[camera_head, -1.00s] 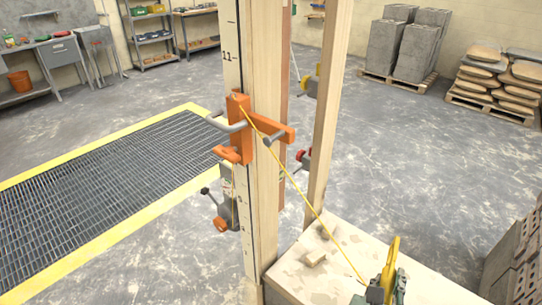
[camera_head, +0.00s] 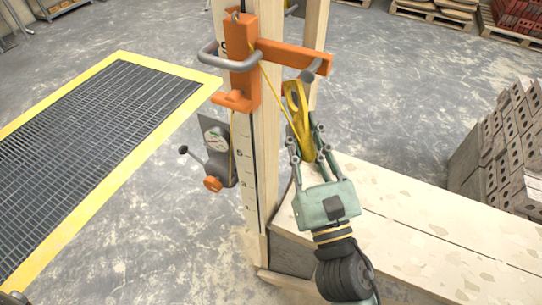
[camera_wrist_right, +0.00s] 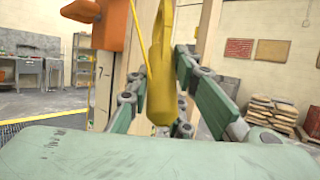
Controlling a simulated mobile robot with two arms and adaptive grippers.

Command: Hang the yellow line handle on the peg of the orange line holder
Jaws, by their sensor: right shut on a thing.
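The orange line holder (camera_head: 240,68) is clamped on the upright wooden post, with an orange arm reaching right. Its grey peg (camera_head: 311,70) sticks out from that arm towards me. My right gripper (camera_head: 305,140) is shut on the lower part of the yellow line handle (camera_head: 292,96) and holds it roughly upright. In the right wrist view the handle (camera_wrist_right: 161,62) stands between the fingers, with orange holder parts (camera_wrist_right: 112,24) to the left.
A yellow line (camera_head: 270,85) runs from the holder to the handle. A grey bar (camera_head: 209,57) juts from the holder's left. A grey device (camera_head: 216,150) hangs lower on the post. A pale board (camera_head: 400,220) lies below my right arm; bricks (camera_head: 500,150) are stacked right.

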